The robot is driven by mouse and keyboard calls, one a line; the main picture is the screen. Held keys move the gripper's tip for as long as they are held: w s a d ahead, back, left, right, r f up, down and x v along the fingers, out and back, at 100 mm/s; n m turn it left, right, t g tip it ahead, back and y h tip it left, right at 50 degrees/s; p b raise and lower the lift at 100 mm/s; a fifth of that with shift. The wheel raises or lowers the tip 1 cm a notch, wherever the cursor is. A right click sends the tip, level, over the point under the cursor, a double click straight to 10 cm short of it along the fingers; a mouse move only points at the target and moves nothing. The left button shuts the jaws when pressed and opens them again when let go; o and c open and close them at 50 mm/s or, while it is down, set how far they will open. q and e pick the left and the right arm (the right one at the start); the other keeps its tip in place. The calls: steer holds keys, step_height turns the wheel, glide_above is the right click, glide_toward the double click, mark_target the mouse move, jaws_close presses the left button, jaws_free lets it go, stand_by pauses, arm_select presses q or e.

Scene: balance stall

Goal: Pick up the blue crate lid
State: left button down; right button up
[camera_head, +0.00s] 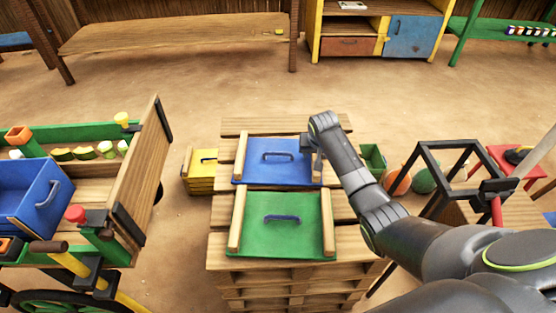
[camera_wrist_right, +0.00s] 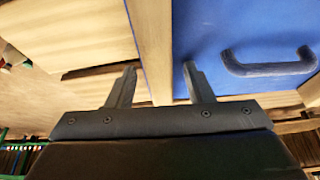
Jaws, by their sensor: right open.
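The blue crate lid (camera_head: 252,172) lies flat at the far part of a wooden pallet stack, with a dark blue handle (camera_head: 278,155) in its middle and a wooden batten along each side. My right gripper (camera_head: 310,150) is open at the lid's right batten. In the right wrist view the open fingers of my right gripper (camera_wrist_right: 160,72) point at the batten (camera_wrist_right: 155,45), one finger on each side of it. The blue lid (camera_wrist_right: 220,25) and its handle (camera_wrist_right: 268,65) lie to the right there. Contact cannot be told. My left gripper is out of view.
A green lid (camera_head: 260,238) with a handle lies nearer on the pallets (camera_head: 218,245). A cart with a blue crate (camera_head: 40,200) stands at left. Yellow crates (camera_head: 200,172) are beside the stack. A black frame (camera_head: 430,155) and round fruit (camera_head: 398,182) are at right.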

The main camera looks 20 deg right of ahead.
steer(key=c, duration=1)
jaws_close()
steer(key=shift+r, duration=0.15)
